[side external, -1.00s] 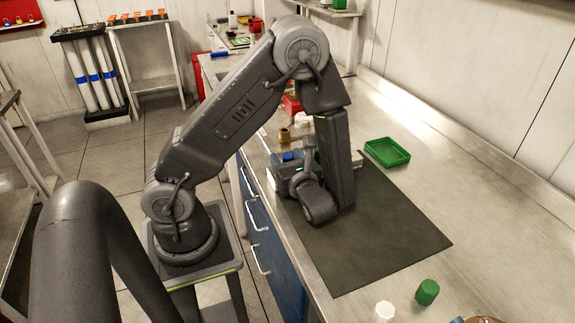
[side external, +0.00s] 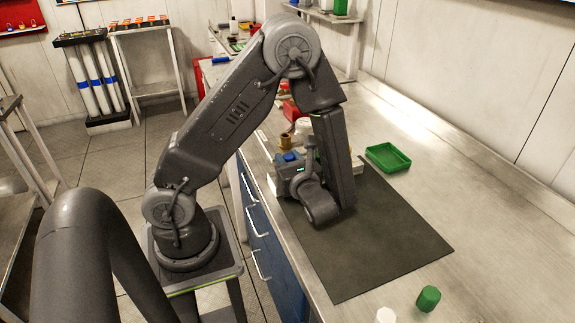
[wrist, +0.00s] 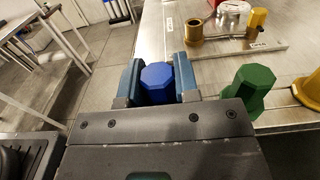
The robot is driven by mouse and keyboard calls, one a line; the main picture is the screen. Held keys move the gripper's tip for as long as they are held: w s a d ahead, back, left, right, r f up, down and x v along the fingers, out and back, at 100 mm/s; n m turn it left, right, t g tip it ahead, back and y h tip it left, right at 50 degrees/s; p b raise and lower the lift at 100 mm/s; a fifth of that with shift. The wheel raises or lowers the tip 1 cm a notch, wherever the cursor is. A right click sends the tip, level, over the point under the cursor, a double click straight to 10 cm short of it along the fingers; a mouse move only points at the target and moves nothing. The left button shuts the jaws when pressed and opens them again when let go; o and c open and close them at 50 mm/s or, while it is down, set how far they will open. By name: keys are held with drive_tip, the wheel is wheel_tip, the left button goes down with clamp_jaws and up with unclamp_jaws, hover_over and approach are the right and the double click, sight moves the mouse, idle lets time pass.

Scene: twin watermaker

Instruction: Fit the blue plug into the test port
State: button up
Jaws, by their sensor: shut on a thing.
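The blue plug (wrist: 156,84) is a many-sided block between the two fingers of my gripper (wrist: 157,79) in the wrist view. My gripper is shut on it, with one finger on each side. In the side external view the plug (side external: 289,156) shows as a small blue patch at the end of my gripper, near the bench's left edge. A brass ring-shaped fitting (wrist: 195,31) stands on a pale plate beyond the plug, apart from it and to its right. I cannot tell for sure that this fitting is the test port. The plug's lower end is hidden.
A green faceted piece (wrist: 250,92) stands right of my gripper, and a yellow piece (wrist: 308,88) is at the right edge. A green tray (side external: 388,157) lies beyond the dark mat (side external: 385,235). A green cap (side external: 428,298) is near the front. The mat's front is clear.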

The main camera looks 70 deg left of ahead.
sight(288, 155)
wheel_tip(288, 155, up, 9)
drive_tip(key=shift+f, duration=0.2)
idle(0.3)
drive_tip(key=o, duration=0.3)
drive_tip(key=shift+c, duration=1.2)
drive_tip(key=w+a+f, duration=0.1)
drive_tip(key=w+a, duration=0.1)
drive_tip(key=a, duration=0.6)
drive_tip(key=w+a+f, duration=0.1)
drive_tip(key=w+a, duration=0.2)
drive_tip(key=a, duration=0.5)
drive_tip(key=shift+w+a, duration=0.15)
drive_tip(key=shift+w, duration=0.15)
